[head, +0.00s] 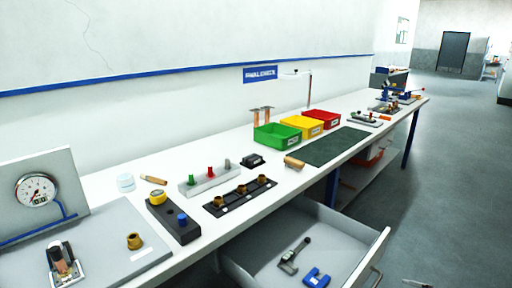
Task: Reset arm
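Neither of my grippers can be made out in the head view, and no arm of mine crosses the bench. The long white workbench (232,225) runs from the lower left to the back right. A small grey shape (416,283) shows at the bottom edge on the right; I cannot tell what it is.
An open drawer (262,252) juts out in front, holding a caliper-like tool (293,256) and a blue part (316,277). A gauge panel (38,194) and a clamp fixture (63,266) stand left. Green (277,136), yellow and red bins stand behind a dark green mat (325,148).

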